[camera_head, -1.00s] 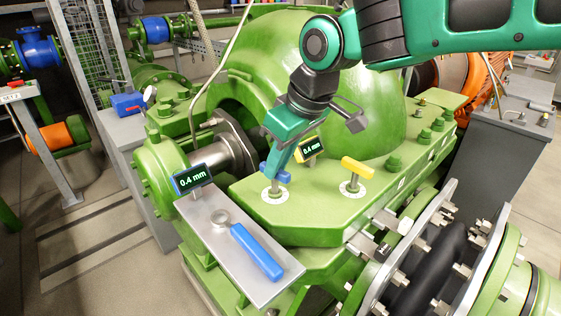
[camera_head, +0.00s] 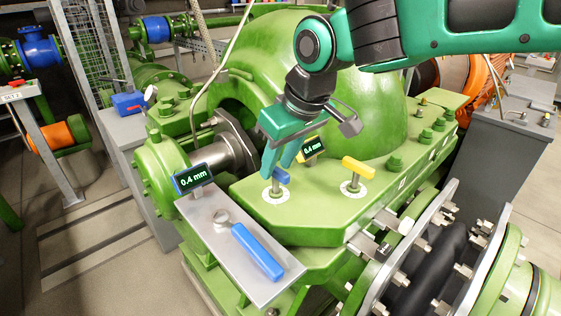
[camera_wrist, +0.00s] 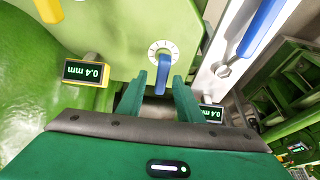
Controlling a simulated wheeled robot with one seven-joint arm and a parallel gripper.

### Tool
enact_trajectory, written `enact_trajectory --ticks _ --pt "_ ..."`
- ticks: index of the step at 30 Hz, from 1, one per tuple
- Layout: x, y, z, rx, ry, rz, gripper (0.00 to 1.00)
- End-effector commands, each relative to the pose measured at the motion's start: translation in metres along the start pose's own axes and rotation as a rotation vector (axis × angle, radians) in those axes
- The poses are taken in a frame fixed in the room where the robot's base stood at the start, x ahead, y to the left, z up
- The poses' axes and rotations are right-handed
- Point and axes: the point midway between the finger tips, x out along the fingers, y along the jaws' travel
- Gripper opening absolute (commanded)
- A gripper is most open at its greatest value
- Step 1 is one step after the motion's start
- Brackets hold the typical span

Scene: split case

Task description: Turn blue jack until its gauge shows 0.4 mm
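The blue jack (camera_head: 282,176) stands on the green casing, its T-handle over a white dial ring. Its handle also shows in the wrist view (camera_wrist: 157,75), below the dial (camera_wrist: 162,50). The blue-framed gauge (camera_head: 193,179) reads 0.4 mm; a gauge at the right of the wrist view (camera_wrist: 211,114) also reads 0.4 mm. My gripper (camera_head: 278,160) is at the blue jack. In the wrist view its fingers (camera_wrist: 160,80) are apart, one on each side of the blue handle, with gaps showing.
The yellow jack (camera_head: 359,168) stands to the right; the yellow-framed gauge (camera_head: 313,148) reads 0.4 mm. A grey plate (camera_head: 222,263) in front carries a long blue-handled wrench (camera_head: 257,252). The green domed casing (camera_head: 275,65) rises behind my gripper.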

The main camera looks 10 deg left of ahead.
Motion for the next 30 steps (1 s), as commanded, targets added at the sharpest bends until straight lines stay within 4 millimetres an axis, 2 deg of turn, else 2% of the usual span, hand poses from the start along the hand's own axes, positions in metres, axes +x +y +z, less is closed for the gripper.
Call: enact_trajectory --ticks 7,11,24,30 --pt "-0.001 -0.001 0.001 -0.003 -0.002 -0.002 0.33" --pt "-0.011 -0.001 0.0 -0.002 0.0 -0.001 0.33" --pt "-0.087 0.0 0.0 -0.001 0.001 -0.001 0.33" --pt "-0.104 0.0 0.0 -0.001 -0.001 -0.001 0.33"
